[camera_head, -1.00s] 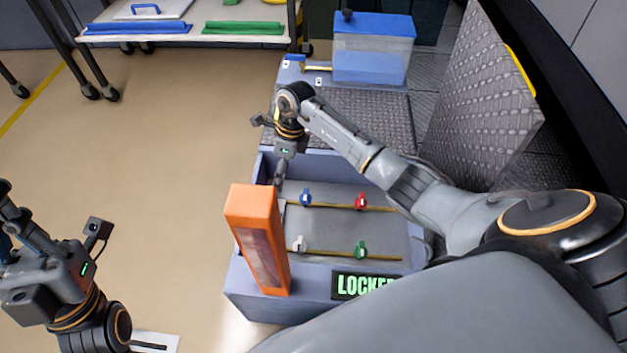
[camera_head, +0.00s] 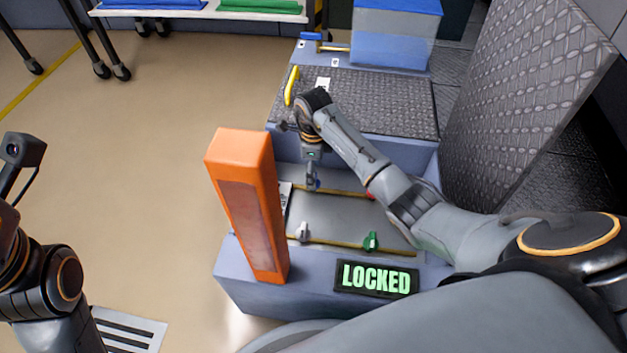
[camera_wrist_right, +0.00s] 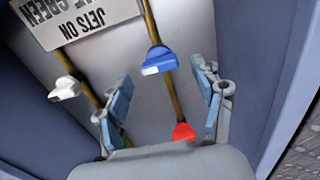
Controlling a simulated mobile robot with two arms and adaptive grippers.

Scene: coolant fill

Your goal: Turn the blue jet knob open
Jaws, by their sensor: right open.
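The blue jet knob (camera_wrist_right: 159,60) sits on a brass pipe in the right wrist view, its white-tipped handle pointing left. In the head view it is mostly hidden by my right gripper (camera_head: 312,184), which points down into the open bay. My right gripper is open in the wrist view (camera_wrist_right: 162,75), its two fingers on either side of the line to the blue knob. The knob shows between and just beyond the fingertips, and no contact is visible. Of my left arm only the wrist parts show at the left edge of the head view; its gripper fingers are out of frame.
The red knob (camera_wrist_right: 184,132) shares the blue knob's pipe. The white knob (camera_head: 303,231) and green knob (camera_head: 371,240) are on the nearer pipe. An orange post (camera_head: 247,205) stands at the bay's left. A lit "LOCKED" sign (camera_head: 376,278) is in front. Bay walls surround the gripper.

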